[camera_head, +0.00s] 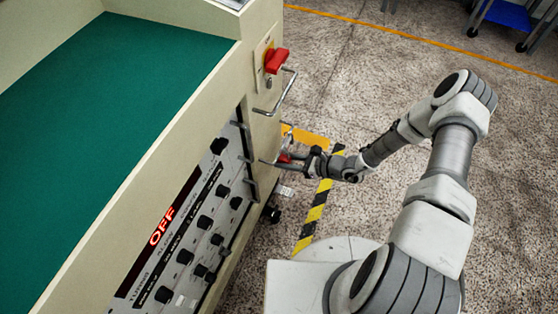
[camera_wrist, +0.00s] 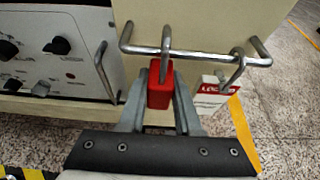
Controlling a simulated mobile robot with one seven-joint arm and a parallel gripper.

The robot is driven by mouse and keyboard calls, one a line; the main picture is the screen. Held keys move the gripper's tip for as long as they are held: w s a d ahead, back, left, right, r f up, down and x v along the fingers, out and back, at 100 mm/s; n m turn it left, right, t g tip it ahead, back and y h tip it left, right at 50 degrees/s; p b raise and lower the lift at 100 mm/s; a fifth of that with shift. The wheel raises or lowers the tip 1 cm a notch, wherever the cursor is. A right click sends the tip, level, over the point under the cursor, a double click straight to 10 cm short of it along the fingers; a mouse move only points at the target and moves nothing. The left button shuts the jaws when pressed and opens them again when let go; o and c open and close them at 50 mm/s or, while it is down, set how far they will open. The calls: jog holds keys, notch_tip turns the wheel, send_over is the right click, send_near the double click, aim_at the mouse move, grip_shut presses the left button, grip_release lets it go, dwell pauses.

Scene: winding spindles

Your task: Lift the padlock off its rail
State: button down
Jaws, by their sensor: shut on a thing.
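A red padlock (camera_wrist: 160,88) hangs by its steel shackle (camera_wrist: 166,42) from a horizontal metal rail (camera_wrist: 200,56) on the cream machine wall. The shackle still loops around the rail. My gripper (camera_wrist: 160,100) is shut on the padlock's red body, one finger on each side. In the head view, my gripper (camera_head: 301,158) reaches to the machine's side, where a bit of the red padlock (camera_head: 285,158) shows beside the rail (camera_head: 268,164). The far side of the padlock is hidden.
A white tag with a red band (camera_wrist: 210,88) hangs to the right of the padlock, below a metal loop (camera_wrist: 237,66) on the rail. A red switch handle (camera_head: 277,61) and another bar (camera_head: 277,98) stick out from the machine. Open floor (camera_head: 390,75) lies to the right.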

jog(key=shift+s+d, duration=0.3)
jog(key=shift+d, duration=0.55)
jog(key=shift+s+d, duration=0.3)
jog(key=shift+d, duration=0.55)
jog(key=shift+s+d, duration=0.3)
jog(key=shift+d, duration=0.55)
jog(key=p+v, duration=0.2)
jog(key=v, duration=0.6)
jog(key=shift+d, duration=0.35)
jog(key=shift+s, duration=0.1)
